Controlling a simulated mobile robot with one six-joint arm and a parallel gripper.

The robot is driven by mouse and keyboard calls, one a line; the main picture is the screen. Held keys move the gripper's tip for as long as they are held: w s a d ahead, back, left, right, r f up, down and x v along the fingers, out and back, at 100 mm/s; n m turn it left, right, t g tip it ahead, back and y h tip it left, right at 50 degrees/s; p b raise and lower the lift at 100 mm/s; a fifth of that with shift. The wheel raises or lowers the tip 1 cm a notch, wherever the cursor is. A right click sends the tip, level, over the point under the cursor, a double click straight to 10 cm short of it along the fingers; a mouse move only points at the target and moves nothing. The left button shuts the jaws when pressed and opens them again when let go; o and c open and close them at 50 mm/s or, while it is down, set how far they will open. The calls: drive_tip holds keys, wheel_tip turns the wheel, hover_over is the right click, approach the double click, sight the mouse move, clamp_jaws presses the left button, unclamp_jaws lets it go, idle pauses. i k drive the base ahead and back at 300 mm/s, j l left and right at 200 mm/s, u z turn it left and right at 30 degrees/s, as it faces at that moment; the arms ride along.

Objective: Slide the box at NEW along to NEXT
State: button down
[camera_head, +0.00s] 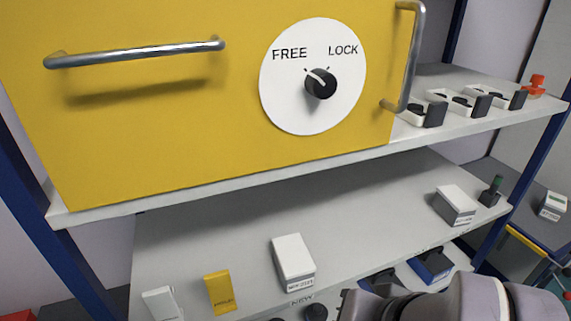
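A second white box (455,202) stands farther right on the same shelf. I cannot read a NEXT marking anywhere; small print on the shelf edge near the second box is too small to tell. Part of my arm crosses the bottom right, in front of the shelf edge and right of the first box. My gripper's fingers do not show.
A yellow panel with a FREE/LOCK knob (320,84) and metal handles stands on the upper shelf (420,134), above the boxes. A yellow tag (218,291) and a white tag (161,303) stand left of the first box. The shelf (370,215) between the boxes is clear.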

sight(296, 269)
drive_tip(key=k+j, duration=0.1)
drive_tip(key=j, duration=0.3)
drive_tip(key=k+j, duration=0.15)
drive_tip(key=j, duration=0.25)
drive_tip(key=k+j, duration=0.1)
drive_tip(key=j, duration=0.3)
drive_tip(key=k+j, duration=0.1)
drive_tip(key=j, duration=0.25)
